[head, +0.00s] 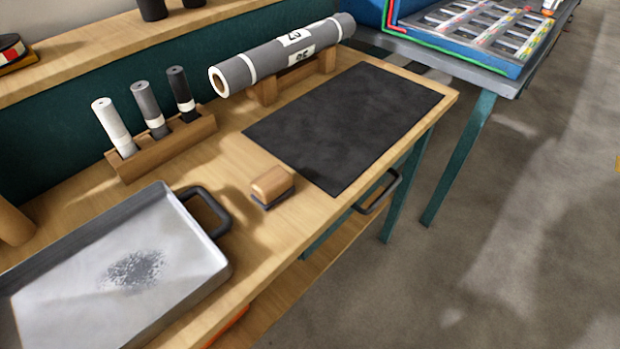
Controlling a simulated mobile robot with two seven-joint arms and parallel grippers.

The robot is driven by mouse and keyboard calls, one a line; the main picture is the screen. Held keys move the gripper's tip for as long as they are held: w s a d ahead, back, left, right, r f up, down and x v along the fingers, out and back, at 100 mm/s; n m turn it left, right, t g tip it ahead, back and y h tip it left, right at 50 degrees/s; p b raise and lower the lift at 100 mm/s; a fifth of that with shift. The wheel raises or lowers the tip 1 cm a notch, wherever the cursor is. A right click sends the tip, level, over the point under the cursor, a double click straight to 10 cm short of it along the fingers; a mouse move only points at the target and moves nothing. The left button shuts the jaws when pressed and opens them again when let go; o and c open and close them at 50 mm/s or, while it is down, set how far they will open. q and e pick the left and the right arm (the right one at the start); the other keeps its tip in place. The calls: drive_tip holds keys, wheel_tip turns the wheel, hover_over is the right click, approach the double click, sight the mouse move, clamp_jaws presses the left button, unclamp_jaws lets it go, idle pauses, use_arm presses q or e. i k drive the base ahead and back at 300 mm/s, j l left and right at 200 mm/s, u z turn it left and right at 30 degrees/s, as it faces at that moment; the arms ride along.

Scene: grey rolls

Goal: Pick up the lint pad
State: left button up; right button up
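The lint pad appears to be the small block with a rounded wooden top and a dark grey base (272,186). It sits on the wooden bench top (226,165), between the metal tray and the dark mat. Nothing touches it from above and its top and front side are in clear view. Neither of my grippers shows in the head view.
A metal tray (190,285) with dark specks and a black handle (214,208) stands left of the pad. A dark mat (345,120) lies to the right. Behind are a wooden rack (165,148) with three small rolls and a large grey roll (275,62) on supports.

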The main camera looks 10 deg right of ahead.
sight(273, 187)
drive_tip(key=l+u, duration=1.2)
drive_tip(key=k+l, duration=0.05)
drive_tip(key=l, duration=0.05)
